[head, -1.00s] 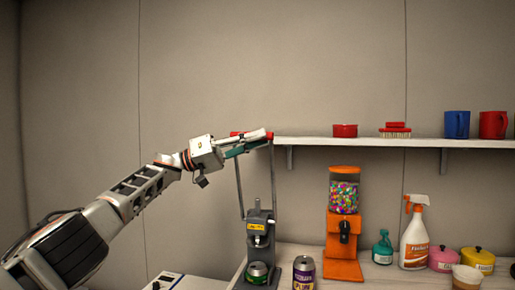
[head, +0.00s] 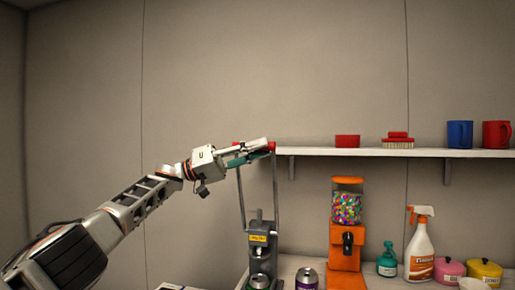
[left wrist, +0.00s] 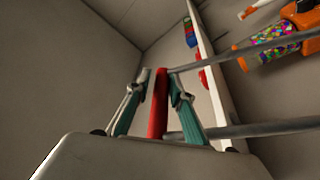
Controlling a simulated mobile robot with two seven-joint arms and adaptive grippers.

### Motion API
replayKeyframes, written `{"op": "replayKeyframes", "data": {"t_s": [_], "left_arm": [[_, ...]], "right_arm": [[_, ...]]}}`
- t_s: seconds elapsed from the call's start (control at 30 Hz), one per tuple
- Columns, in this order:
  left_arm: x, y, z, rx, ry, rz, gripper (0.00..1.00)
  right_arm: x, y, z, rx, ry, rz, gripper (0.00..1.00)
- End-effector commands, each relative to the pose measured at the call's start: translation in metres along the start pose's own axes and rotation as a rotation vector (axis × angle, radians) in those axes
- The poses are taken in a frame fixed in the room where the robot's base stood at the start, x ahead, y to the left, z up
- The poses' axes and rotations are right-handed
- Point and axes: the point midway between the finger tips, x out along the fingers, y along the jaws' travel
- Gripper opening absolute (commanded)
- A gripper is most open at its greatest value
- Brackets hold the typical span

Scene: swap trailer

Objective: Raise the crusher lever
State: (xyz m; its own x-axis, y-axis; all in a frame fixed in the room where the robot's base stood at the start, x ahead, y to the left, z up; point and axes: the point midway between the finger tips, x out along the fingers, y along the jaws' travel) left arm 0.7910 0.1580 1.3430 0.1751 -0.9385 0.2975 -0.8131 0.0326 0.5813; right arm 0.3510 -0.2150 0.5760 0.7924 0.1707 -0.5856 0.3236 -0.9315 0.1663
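The can crusher (head: 262,240) stands on the counter with its grey body and a yellow label. Its lever stands up, two grey rods rising to a red crossbar handle (head: 272,147) near shelf height. My left gripper (head: 262,150) is at this handle. In the left wrist view the red handle (left wrist: 158,105) lies between the two teal-padded fingers (left wrist: 160,80), whose tips lean in close against it. A can (head: 259,282) sits in the crusher's base, cut by the lower picture edge. My right gripper is not in view.
An orange gumball machine (head: 346,240) stands right of the crusher. The wall above is clear.

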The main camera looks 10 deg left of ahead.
Motion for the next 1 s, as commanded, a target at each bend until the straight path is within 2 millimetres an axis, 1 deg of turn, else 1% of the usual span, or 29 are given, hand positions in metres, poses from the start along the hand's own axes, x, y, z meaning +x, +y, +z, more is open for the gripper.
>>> {"op": "replayKeyframes", "data": {"t_s": [0.03, 0.13, 0.3, 0.5, 0.6, 0.7, 1.0], "left_arm": [[-0.01, 0.018, -0.023, 0.04, 0.034, 0.005, 0.33], [-0.025, 0.019, -0.022, 0.039, 0.033, 0.003, 0.33], [-0.064, 0.018, -0.017, 0.032, 0.031, 0.0, 0.33], [-0.101, 0.016, -0.01, 0.023, 0.024, -0.002, 0.33], [-0.112, 0.015, -0.007, 0.018, 0.018, -0.003, 0.33], [-0.117, 0.015, -0.004, 0.014, 0.011, 0.001, 0.33], [-0.119, 0.014, 0.0, 0.009, 0.005, 0.002, 0.33]], "right_arm": [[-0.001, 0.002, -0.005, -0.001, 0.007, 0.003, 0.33], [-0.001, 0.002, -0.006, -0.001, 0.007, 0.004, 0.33], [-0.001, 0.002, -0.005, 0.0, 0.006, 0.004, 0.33], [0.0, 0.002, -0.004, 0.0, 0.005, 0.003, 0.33], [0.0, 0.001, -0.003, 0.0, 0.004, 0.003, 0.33], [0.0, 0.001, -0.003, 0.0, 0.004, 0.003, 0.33], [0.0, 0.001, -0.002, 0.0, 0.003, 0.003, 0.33]]}}
